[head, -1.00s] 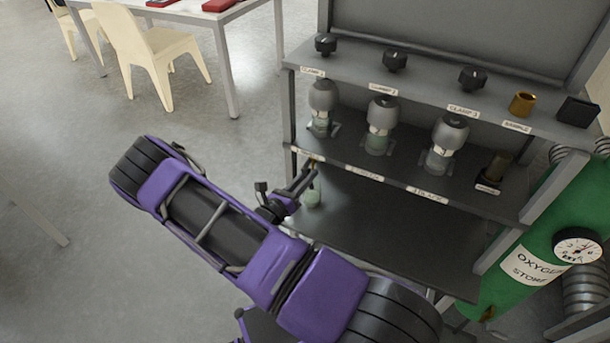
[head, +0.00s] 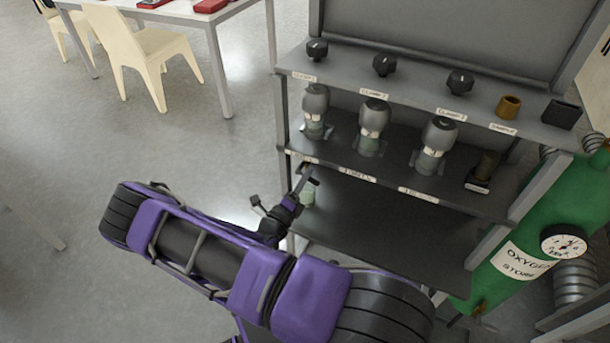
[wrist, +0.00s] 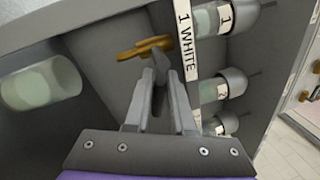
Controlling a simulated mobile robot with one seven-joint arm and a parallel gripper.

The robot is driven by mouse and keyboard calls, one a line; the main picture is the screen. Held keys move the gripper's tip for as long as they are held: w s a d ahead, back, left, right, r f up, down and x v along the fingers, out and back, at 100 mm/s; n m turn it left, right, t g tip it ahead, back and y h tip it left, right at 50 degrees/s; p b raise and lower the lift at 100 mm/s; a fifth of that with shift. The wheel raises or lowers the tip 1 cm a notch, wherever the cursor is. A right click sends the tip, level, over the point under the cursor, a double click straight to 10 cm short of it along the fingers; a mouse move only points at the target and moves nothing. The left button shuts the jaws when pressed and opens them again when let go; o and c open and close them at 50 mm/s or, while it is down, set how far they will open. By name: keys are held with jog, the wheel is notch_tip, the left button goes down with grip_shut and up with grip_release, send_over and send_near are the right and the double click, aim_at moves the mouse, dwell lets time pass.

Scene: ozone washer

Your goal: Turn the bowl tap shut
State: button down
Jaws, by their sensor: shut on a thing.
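The bowl tap shows in the wrist view as a brass handle (wrist: 146,48) beside the label "1 WHITE". My gripper (wrist: 158,62) has its fingertips at this handle and is shut on it. The fingers hide part of the handle and its stem. In the head view my gripper (head: 307,180) is at the left front of the shelf unit, just under the middle shelf's edge. A pale green glass bowl (head: 307,196) is beside it, partly hidden by my arm. The bowl also shows at the left of the wrist view (wrist: 42,84).
Several grey-capped glass vessels (head: 372,118) stand on the middle shelf. A green oxygen cylinder (head: 545,225) stands at right. The lower shelf (head: 390,225) has bare space. Floor at left is open.

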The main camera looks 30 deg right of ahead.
jog(key=shift+r+n, duration=0.15)
jog(key=shift+n, duration=0.55)
jog(key=c, duration=0.8)
grip_release()
jog(key=shift+o, duration=0.2)
jog(key=shift+a, duration=0.1)
jog(key=v, duration=1.7)
jog(key=shift+s, duration=0.3)
